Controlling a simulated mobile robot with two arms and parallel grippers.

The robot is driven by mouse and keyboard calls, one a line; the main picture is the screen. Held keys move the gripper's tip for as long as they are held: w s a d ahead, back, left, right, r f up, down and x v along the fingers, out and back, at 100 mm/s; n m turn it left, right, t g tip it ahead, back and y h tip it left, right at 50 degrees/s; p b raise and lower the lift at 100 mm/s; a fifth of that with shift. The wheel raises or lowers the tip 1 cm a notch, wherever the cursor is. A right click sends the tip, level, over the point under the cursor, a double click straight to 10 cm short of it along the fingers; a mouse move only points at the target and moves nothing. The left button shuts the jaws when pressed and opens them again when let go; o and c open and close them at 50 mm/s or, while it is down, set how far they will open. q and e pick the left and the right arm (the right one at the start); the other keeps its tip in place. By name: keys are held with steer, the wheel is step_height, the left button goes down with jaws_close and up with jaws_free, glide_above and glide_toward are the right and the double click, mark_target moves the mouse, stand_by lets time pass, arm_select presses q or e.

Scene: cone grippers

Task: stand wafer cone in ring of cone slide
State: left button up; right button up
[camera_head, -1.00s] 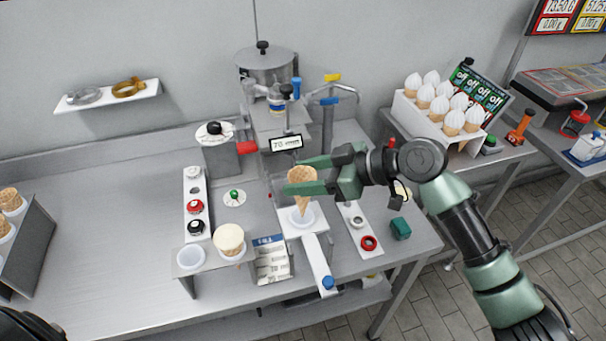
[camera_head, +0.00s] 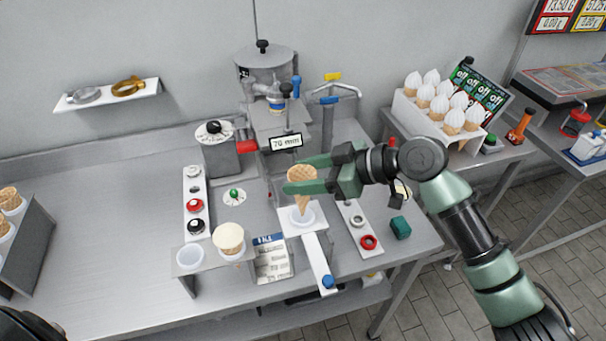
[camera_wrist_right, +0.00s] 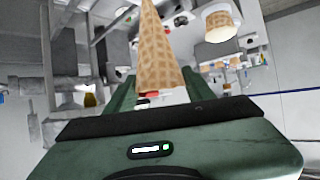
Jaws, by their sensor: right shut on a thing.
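The wafer cone (camera_head: 302,177) is held upright, point down, by my right gripper (camera_head: 310,174), whose green fingers are shut on its upper part. The cone also shows large in the right wrist view (camera_wrist_right: 160,55). Its tip is at the white ring (camera_head: 301,218) of the cone slide (camera_head: 318,262); I cannot tell whether the tip is inside the ring or just above it. The slide is a pale track with a blue knob at its front end. My left gripper is not in view; only a dark arm part shows at the lower left corner.
The filling machine (camera_head: 265,70) stands close behind the cone, with a 70 mm sign (camera_head: 286,142).

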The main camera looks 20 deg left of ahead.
mark_target(303, 206)
steer(key=shift+f, duration=0.1)
steer(key=shift+f+b, duration=3.5)
steer(key=shift+f, duration=1.15)
steer(key=o, duration=0.9)
steer(key=b+v, duration=0.1)
steer(key=v, duration=0.7)
steer(key=shift+b, duration=0.4)
